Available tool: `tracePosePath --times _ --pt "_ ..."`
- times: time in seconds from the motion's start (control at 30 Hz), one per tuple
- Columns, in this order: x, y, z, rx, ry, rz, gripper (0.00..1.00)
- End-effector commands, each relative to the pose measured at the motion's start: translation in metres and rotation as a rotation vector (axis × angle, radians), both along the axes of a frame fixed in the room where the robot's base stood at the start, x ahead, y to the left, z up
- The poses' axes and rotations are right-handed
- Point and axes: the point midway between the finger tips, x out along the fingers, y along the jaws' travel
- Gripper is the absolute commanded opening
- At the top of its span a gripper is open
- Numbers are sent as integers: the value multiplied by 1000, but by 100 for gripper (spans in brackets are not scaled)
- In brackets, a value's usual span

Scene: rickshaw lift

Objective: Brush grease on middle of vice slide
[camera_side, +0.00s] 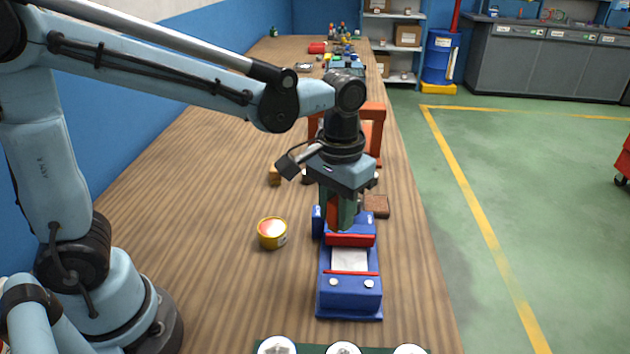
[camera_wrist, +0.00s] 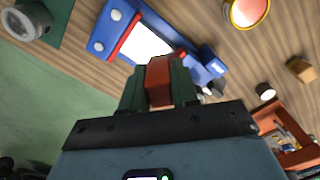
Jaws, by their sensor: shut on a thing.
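The blue vice (camera_side: 350,298) stands on the wooden bench below my gripper, with two red jaw strips and a pale slide (camera_side: 349,260) between them. The slide also shows in the wrist view (camera_wrist: 147,42), just beyond my fingers. My gripper (camera_side: 341,222) points down over the vice's far end and is shut on a red-brown block-like handle (camera_wrist: 159,82), seemingly the brush. The brush's bristles are hidden, so I cannot tell whether they touch the vice. An open yellow tub (camera_side: 272,234) with pale and reddish contents, likely the grease, stands left of the vice.
An orange frame (camera_side: 374,130) stands behind my gripper. A brown block (camera_side: 377,206) lies right of the vice and a small wooden block (camera_side: 274,175) to the left. Several round white-topped things (camera_side: 343,348) line the near edge. The bench left of the tub is clear.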

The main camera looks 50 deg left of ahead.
Motion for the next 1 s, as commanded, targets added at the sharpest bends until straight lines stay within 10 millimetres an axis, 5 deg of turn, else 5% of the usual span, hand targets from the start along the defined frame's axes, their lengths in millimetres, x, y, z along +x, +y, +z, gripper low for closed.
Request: tracePosePath --times 0.9,1.0 --pt "2 -2 -81 0 0 -2 0" --pt "9 -9 -76 0 0 -4 0"
